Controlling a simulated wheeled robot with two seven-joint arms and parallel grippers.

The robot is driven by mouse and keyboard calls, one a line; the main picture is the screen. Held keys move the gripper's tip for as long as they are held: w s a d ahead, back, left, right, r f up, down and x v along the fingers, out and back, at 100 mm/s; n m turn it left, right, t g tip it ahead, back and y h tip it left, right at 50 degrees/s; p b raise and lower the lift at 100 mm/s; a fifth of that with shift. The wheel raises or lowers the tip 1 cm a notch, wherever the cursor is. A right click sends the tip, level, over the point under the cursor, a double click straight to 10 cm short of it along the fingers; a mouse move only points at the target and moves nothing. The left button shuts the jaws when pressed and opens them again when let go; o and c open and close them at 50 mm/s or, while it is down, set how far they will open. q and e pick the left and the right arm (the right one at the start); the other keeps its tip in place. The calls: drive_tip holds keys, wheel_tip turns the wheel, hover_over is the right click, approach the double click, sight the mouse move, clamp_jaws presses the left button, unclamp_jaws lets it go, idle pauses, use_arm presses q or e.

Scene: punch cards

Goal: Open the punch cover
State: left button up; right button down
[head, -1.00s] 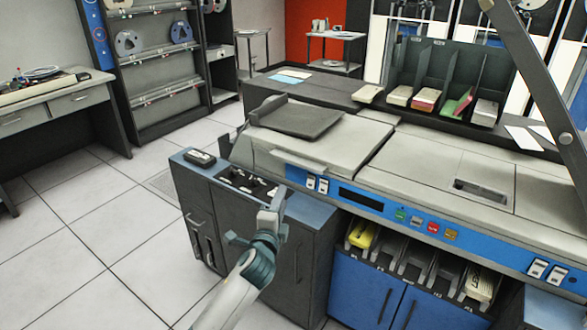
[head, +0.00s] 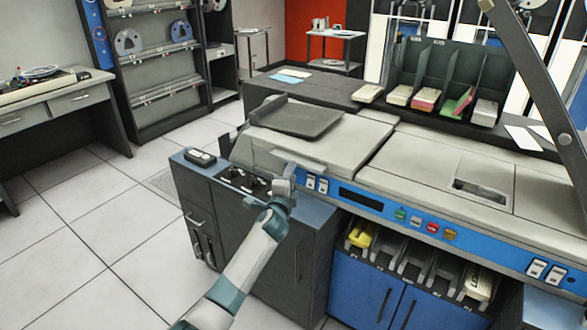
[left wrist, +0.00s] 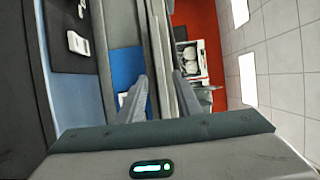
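The punch cover (head: 342,138) is the pale lid on the left part of the long punch machine, and it lies closed. A dark tray (head: 300,116) sits on its top. A pale lip (head: 300,160) sticks out along its front edge. My left gripper (head: 284,178) is at the front of the machine, just below this lip and left of the blue panel. In the left wrist view the left gripper's two fingers (left wrist: 159,85) are apart, with a grey edge of the machine (left wrist: 160,45) showing between them. I cannot tell whether they touch it. My right gripper is not in view.
A blue control panel (head: 370,202) with coloured buttons runs along the machine's front. A dark cabinet (head: 308,245) with a blue-grey top stands below my left gripper, with a small black device (head: 200,157) on it. Open tiled floor lies to the left.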

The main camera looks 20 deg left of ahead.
use_arm(q)
drive_tip(key=w, duration=0.4)
drive_tip(key=shift+a, duration=0.25)
drive_tip(key=shift+s, duration=0.1)
clamp_jaws()
